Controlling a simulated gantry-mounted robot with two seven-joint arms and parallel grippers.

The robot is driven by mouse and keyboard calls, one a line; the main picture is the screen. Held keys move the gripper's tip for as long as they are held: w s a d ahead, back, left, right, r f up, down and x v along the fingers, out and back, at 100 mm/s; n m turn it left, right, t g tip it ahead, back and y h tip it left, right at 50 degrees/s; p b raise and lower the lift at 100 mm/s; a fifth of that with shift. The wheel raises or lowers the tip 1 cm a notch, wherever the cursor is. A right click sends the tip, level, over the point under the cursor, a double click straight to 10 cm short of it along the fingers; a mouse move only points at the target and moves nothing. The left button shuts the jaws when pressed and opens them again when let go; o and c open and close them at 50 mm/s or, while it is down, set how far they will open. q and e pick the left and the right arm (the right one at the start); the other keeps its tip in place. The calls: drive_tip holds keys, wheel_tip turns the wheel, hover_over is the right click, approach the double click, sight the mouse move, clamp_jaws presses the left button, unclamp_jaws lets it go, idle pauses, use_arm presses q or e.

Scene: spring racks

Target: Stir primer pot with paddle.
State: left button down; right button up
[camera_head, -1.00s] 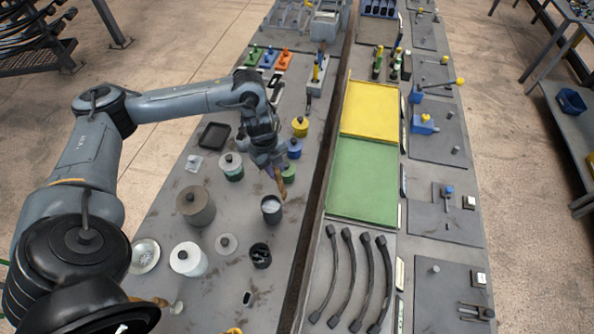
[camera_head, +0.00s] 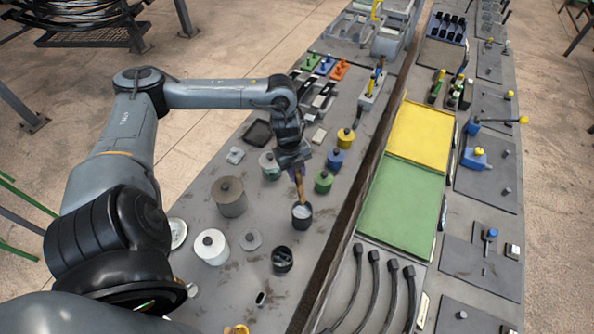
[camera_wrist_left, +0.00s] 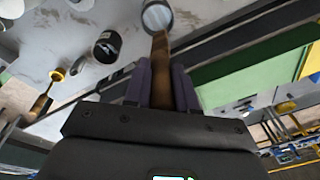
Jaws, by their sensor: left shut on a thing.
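The primer pot (camera_head: 302,217) is a small dark pot with pale grey-white contents, standing upright on the grey bench; it also shows at the top of the left wrist view (camera_wrist_left: 157,17). My left gripper (camera_head: 297,167) is above it, shut on the brown wooden paddle (camera_head: 299,187). The paddle points down, slightly tilted, and its lower end overlaps the pot's mouth. In the left wrist view the paddle (camera_wrist_left: 161,75) runs from between the fingers (camera_wrist_left: 161,88) to the pot's near rim. I cannot tell how deep its tip is. My right gripper is not in view.
A dark cup with items in it (camera_head: 282,260) and a white lidded tin (camera_head: 211,247) stand nearer. Green (camera_head: 323,181), blue (camera_head: 335,158) and yellow (camera_head: 346,138) pots stand beyond. A dark groove runs to the right.

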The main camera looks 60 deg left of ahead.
use_arm(q)
wheel_tip(320, 180, down, 15)
drive_tip(key=b, duration=0.9)
drive_tip(key=shift+w+d+r, duration=0.15)
drive_tip(key=shift+w+d, duration=0.1)
drive_tip(key=shift+d, duration=0.1)
idle(0.6)
